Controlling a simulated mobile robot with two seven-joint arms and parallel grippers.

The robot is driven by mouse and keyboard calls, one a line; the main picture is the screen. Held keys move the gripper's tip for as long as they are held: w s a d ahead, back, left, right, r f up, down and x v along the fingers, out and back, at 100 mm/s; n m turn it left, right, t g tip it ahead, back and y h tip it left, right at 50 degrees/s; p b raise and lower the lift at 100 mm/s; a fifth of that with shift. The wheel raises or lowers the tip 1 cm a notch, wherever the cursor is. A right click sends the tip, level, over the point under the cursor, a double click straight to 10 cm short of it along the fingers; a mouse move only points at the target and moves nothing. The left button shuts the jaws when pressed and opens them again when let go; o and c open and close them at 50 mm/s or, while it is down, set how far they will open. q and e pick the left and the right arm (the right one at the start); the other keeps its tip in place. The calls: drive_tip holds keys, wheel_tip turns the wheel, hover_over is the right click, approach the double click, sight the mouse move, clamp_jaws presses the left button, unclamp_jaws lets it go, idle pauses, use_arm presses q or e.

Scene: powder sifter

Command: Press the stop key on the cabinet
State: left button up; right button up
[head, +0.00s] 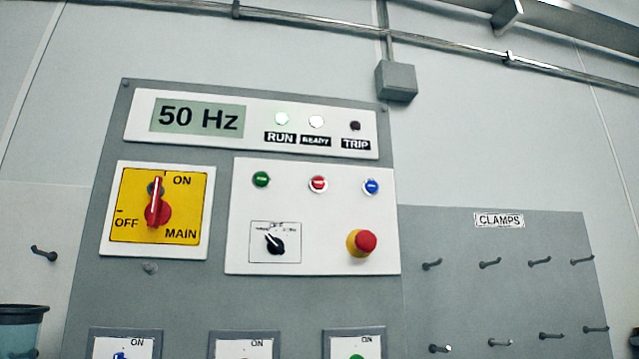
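The grey cabinet (185,300) fills the left and middle of the head view. On its white control plate (330,250) are a green button (261,180), a red button (318,184) and a blue button (371,187) in a row. Below them are a black selector knob (275,243) and a red mushroom button (362,243) on a yellow collar. I cannot read a label on any of the buttons. The display (198,118) reads 50 Hz. Neither gripper is in view.
A yellow main switch (190,222) with a red handle pointing to ON is left of the control plate. Smaller switches marked ON line the bottom edge. A CLAMPS board (520,300) with protruding pegs is at right. A bin (22,325) stands lower left.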

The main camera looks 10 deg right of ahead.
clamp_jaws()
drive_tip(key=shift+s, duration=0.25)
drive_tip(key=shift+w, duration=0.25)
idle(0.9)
